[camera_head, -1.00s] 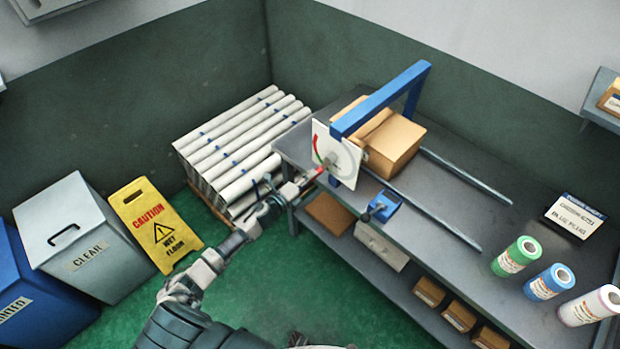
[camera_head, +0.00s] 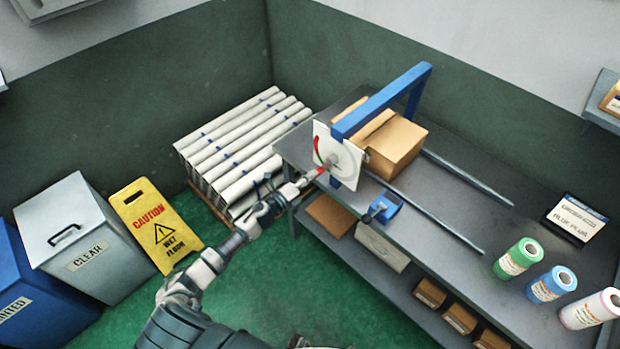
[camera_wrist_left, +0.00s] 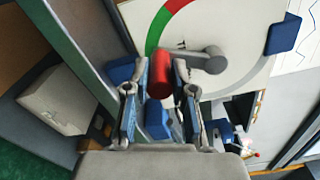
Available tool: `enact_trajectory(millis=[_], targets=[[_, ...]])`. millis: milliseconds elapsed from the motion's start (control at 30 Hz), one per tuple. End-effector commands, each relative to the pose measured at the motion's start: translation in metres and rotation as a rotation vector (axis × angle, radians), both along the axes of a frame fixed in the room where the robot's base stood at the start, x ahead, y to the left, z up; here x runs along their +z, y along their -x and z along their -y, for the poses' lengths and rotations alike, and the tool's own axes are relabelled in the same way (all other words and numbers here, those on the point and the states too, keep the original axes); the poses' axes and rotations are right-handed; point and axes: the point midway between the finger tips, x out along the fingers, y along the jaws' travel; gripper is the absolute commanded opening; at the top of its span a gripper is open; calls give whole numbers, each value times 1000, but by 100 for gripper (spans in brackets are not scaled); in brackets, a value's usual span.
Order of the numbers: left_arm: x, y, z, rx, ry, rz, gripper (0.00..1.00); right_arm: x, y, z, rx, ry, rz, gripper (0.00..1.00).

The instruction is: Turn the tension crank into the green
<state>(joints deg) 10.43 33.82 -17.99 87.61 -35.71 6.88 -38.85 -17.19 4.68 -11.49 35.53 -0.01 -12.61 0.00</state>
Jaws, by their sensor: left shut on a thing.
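The tension crank has a red handle (camera_wrist_left: 160,76) on a grey arm (camera_wrist_left: 196,58) that runs right to a round hub. It sits before a white dial plate (camera_head: 350,160) with a red and green arc (camera_wrist_left: 160,22). In the wrist view the handle lies left of the hub, just below the arc's green end. My left gripper (camera_head: 311,178) comes from the lower left. Its fingers stand on both sides of the red handle, shut on it. In the head view the red handle (camera_head: 322,171) shows at the fingertips, and the arc's green is hard to make out. My right gripper is not in view.
The grey bench (camera_head: 460,212) carries a blue frame (camera_head: 385,100), cardboard boxes (camera_head: 395,143), a blue block (camera_head: 385,207) and film rolls (camera_head: 517,258). White tubes (camera_head: 240,150) are stacked behind my arm. A yellow wet-floor sign (camera_head: 155,225) and bins (camera_head: 80,235) stand at the left.

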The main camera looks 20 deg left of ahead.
Motion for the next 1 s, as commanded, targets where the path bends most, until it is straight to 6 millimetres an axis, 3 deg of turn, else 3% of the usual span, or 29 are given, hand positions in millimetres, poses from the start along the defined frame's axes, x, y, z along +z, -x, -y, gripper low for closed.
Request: enact_trajectory(millis=[1000], targets=[[2, -1, -4, 4, -38, 13, 0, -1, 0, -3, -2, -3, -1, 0]])
